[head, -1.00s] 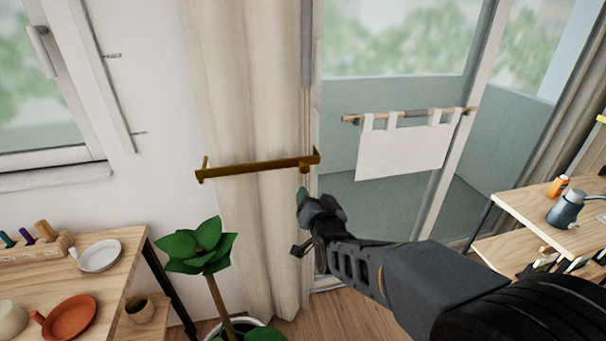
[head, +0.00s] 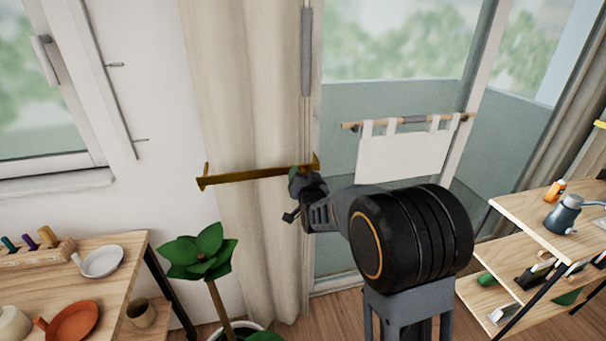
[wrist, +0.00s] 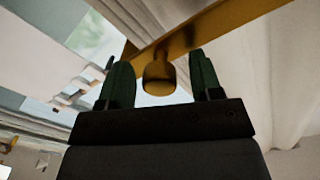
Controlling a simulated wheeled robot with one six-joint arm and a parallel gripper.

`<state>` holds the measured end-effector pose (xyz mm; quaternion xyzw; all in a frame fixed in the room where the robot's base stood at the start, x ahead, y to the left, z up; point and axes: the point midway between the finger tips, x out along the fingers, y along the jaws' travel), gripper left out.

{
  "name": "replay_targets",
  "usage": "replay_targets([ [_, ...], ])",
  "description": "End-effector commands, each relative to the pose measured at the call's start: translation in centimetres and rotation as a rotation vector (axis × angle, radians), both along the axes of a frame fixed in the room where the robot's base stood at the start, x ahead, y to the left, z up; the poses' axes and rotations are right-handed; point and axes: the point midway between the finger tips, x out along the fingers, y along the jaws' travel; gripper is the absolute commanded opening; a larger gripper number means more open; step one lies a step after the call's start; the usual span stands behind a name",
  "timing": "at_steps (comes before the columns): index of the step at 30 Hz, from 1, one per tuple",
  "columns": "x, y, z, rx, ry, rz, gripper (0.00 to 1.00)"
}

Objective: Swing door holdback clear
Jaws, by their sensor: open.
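The brass holdback (head: 245,177) is a long bar that lies across the front of the pale curtain (head: 245,95), with upturned ends. My gripper (head: 296,178) is at the bar's right end in the head view, partly hiding it. In the wrist view the bar (wrist: 215,25) runs diagonally above my fingers. A round brass knob (wrist: 158,84) hangs below the bar and appears between my two open green fingers (wrist: 161,70), with gaps on both sides. Whether either finger touches the knob or bar cannot be told. The glass door (head: 400,45) stands right of the curtain.
A leafy plant (head: 200,252) stands below the bar's left part. A wooden table (head: 120,250) with dishes is at the left. A shelf (head: 515,212) with a blue-grey pitcher (head: 566,215) is at the right. A white cloth (head: 400,157) hangs from a rod on the door.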

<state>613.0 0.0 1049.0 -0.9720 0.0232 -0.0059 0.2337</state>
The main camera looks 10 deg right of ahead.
Motion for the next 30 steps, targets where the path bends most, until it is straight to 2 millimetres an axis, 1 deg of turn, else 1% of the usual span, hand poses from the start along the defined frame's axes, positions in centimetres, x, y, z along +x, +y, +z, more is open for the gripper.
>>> replay_targets([
  [4, 0.55, -0.04, 0.00, 0.000, 0.000, 0.000, 0.59],
  [13, 0.62, -0.04, -0.03, 0.000, 0.000, 0.000, 0.58],
  [30, 0.60, -0.03, -0.02, 0.000, 0.001, 0.000, 0.04],
])
